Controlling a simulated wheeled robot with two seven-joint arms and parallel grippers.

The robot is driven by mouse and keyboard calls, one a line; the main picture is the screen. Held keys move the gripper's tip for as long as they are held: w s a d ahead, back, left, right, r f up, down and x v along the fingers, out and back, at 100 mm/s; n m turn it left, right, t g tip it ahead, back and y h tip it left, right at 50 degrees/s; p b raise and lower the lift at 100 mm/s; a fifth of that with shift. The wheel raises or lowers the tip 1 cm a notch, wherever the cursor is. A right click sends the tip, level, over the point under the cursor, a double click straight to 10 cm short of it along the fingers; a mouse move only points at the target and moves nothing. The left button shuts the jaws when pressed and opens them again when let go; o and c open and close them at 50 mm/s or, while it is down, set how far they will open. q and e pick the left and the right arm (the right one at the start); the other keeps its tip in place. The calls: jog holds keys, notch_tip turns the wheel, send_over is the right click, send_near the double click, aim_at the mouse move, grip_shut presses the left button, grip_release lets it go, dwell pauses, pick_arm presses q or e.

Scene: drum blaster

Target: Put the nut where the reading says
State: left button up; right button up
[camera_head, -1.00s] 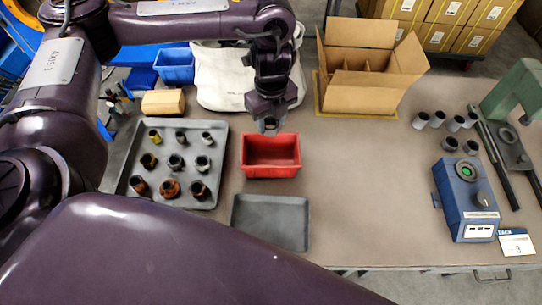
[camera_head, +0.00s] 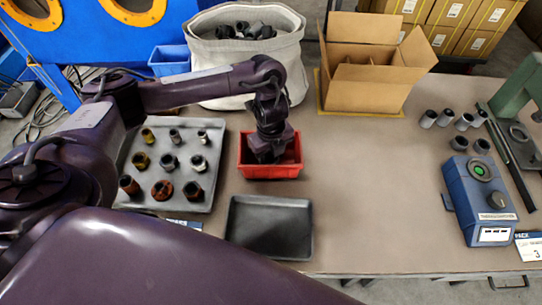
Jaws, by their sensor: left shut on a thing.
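My left gripper (camera_head: 268,152) reaches down into the red bin (camera_head: 268,173). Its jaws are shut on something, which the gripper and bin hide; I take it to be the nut. The blue device (camera_head: 481,200), with a round green-lit part and a white label panel, stands at the right; I cannot read a value on it. A grey tray (camera_head: 206,195) at the left holds several upright fittings in rows, some yellowish, some rusty, some dark or metallic. A smaller dark tray (camera_head: 268,226) in front of the red bin is empty. My right gripper is not in view.
An open cardboard box (camera_head: 368,85) and a white sack (camera_head: 250,60) full of dark parts stand at the back. Several grey cylinders (camera_head: 446,118) stand near a green press (camera_head: 515,95) and dark bars. The middle right of the table is clear.

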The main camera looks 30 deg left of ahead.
pick_arm(q)
jog(key=shift+f, duration=0.3)
jog(key=o, duration=1.1)
jog(key=shift+r, duration=0.2)
notch_tip(320, 180, up, 12)
jog(key=p, duration=0.4)
jog(key=shift+r, duration=0.15)
jog(key=shift+s, duration=0.1)
